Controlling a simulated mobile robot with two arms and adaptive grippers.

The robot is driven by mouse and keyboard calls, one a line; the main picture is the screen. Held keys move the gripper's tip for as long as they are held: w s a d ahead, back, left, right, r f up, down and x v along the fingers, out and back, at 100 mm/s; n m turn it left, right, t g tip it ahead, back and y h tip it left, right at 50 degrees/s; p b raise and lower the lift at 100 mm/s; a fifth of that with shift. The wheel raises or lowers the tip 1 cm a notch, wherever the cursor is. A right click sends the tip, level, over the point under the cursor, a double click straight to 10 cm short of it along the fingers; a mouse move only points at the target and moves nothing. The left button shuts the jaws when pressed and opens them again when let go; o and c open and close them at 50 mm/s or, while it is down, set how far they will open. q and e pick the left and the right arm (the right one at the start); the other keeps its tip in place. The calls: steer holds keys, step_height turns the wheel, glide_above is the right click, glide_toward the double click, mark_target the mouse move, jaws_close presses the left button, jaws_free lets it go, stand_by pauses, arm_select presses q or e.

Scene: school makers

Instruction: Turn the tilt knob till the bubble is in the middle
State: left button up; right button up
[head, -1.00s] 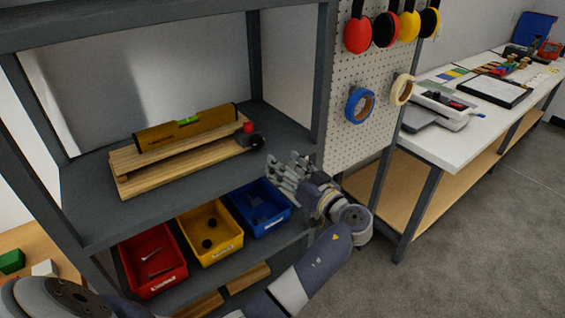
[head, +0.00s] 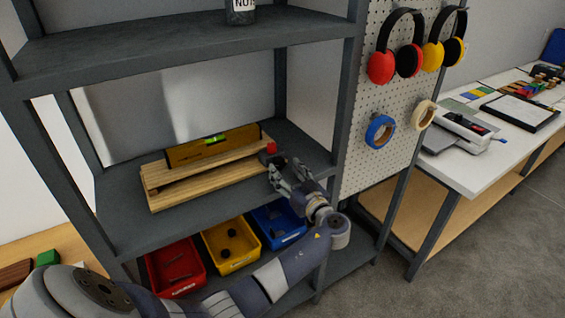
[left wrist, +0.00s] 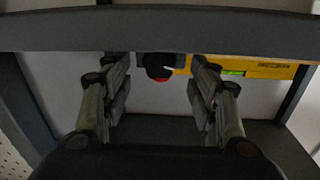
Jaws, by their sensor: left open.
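A yellow spirit level (head: 213,147) with a green vial (head: 214,140) lies on a hinged wooden tilt board (head: 200,182) on the middle shelf. The bubble is too small to make out. The dark tilt knob (head: 276,160), with a red part (head: 271,148), is at the board's right end. My left gripper (head: 284,174) is open and empty, just in front of the knob and apart from it. In the left wrist view the knob (left wrist: 156,64) shows between the spread fingers (left wrist: 160,84), beyond their tips, with the level (left wrist: 268,68) beside it. My right gripper is out of view.
Red (head: 174,267), yellow (head: 231,246) and blue (head: 277,224) bins sit below. The shelf's right post (head: 345,110) stands close to my gripper. A pegboard (head: 400,160) with ear muffs and tape is on the right. The shelf above (head: 180,45) overhangs the level.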

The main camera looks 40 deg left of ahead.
mark_target(279, 163)
arm_select(q)
steer(key=shift+p+x, duration=0.3)
steer(key=shift+x, duration=1.2)
steer(key=shift+c, duration=0.6)
steer(key=c, duration=1)
steer(key=shift+o, duration=0.3)
steer(key=shift+f+m+b, duration=0.1)
steer(key=shift+m+b, duration=0.5)
steer(key=shift+m, duration=0.1)
steer(key=shift+m+b, duration=0.3)
steer(key=shift+m, duration=0.4)
steer(key=shift+r, duration=0.2)
steer(key=o, duration=1.1)
steer(key=shift+c, duration=0.2)
